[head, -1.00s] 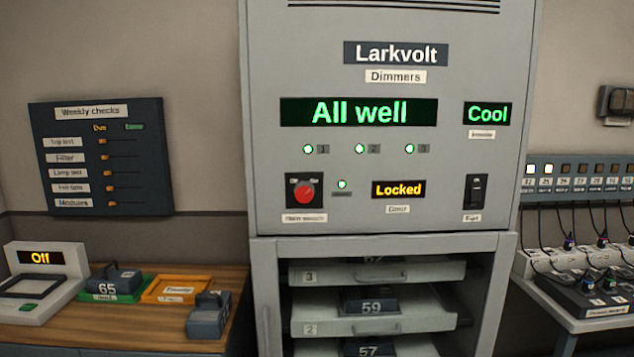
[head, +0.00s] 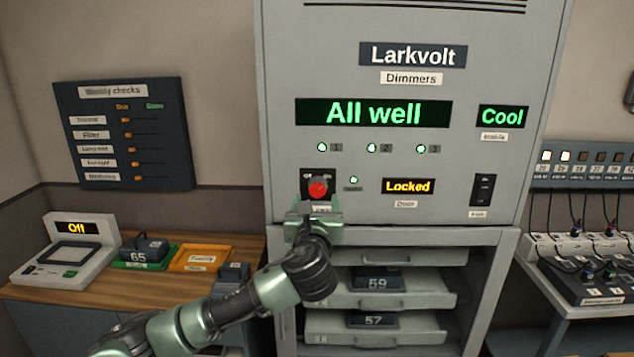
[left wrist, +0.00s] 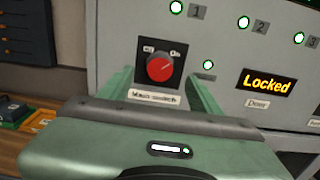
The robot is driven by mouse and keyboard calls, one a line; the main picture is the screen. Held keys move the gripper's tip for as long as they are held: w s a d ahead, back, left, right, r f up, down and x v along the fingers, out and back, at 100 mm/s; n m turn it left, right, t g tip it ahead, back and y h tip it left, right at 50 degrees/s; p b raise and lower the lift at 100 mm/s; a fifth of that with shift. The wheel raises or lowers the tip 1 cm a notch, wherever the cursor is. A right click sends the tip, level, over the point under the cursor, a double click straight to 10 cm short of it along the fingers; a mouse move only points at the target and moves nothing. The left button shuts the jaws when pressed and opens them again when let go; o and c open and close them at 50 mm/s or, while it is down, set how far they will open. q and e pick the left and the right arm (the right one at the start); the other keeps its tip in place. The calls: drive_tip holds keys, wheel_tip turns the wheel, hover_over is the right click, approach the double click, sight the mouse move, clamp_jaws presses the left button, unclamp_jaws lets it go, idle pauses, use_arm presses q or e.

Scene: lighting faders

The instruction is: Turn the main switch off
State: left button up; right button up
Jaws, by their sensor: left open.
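The main switch is a red round knob (head: 318,188) on a black plate, low on the left of the grey Larkvolt dimmer cabinet (head: 480,60). In the left wrist view the knob (left wrist: 160,67) has its pointer turned to the upper right, towards the "On" mark. My left gripper (head: 316,203) is open just below and in front of the knob. In the left wrist view its two fingers (left wrist: 162,85) stand to either side of the switch, and I see no contact. The switch label is partly hidden in the head view. My right gripper is not in view.
The "Locked" door display (head: 408,186) and a black rocker switch (head: 482,190) sit to the right. Below are open trays with dimmer modules (head: 375,280). A wooden bench (head: 30,290) stands left, a patch table (head: 600,305) right.

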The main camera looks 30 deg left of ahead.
sight(317, 189)
use_arm(q)
drive_tip(key=p+x, duration=0.2)
drive_tip(key=x, duration=0.4)
drive_tip(key=shift+w, duration=0.25)
drive_tip(key=shift+w+a+f, duration=0.1)
drive_tip(key=shift+w+a, duration=0.25)
drive_tip(key=shift+w, duration=0.05)
drive_tip(key=c, duration=1.4)
